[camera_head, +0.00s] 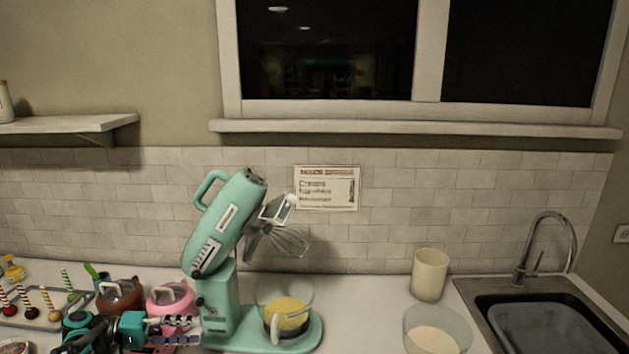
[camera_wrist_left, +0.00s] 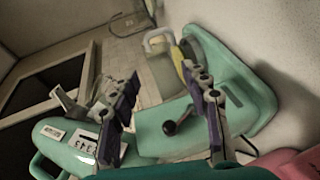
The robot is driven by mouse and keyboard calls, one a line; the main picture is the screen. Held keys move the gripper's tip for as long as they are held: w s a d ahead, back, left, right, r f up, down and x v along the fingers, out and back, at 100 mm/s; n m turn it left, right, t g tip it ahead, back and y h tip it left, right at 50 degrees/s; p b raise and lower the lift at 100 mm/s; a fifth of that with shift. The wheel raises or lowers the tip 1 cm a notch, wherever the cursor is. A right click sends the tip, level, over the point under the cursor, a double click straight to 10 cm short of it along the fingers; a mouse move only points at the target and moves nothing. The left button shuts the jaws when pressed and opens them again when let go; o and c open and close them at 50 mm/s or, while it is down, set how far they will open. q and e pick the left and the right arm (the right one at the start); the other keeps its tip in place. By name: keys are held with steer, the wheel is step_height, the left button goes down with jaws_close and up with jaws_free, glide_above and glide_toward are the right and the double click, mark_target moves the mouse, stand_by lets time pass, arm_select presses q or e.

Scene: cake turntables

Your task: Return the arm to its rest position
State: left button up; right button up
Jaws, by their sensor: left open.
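My left gripper (camera_head: 189,331) is low in the head view, left of the mint-green stand mixer (camera_head: 224,225). Its two fingers are apart, with nothing between them. In the left wrist view the open fingers of my left gripper (camera_wrist_left: 160,77) point toward the mixer (camera_wrist_left: 165,145), which lies across that picture with its dark round lever knob (camera_wrist_left: 169,128) showing between the fingers. I cannot tell whether a finger touches the mixer. The mixer head is tilted up, with the whisk (camera_head: 284,240) raised above a clear bowl (camera_head: 287,308) of yellow contents. My right gripper is not in view.
A pink pot (camera_head: 172,298) and a brown pot (camera_head: 119,295) stand close behind my left gripper. A tray of cake pops (camera_head: 40,322) is at the left. A cream cup (camera_head: 429,274), a clear bowl (camera_head: 437,331) and a sink (camera_head: 545,320) are at the right.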

arm_select(q)
steer(key=s+d+r+n+y, duration=0.1)
steer(key=s+d+y, duration=0.8)
steer(key=d, duration=0.6)
steer(key=s+f+m+t+y, duration=0.1)
steer(key=s+f+y, duration=0.1)
steer(key=s, duration=0.5)
steer(key=s+a+f+m+t+y, duration=0.1)
steer(key=s+f+m+t+y, duration=0.1)
steer(key=s, duration=0.5)
steer(key=shift+s+a+f+y, duration=0.25)
steer(key=shift+s+y, duration=0.05)
steer(key=shift+y, duration=0.6)
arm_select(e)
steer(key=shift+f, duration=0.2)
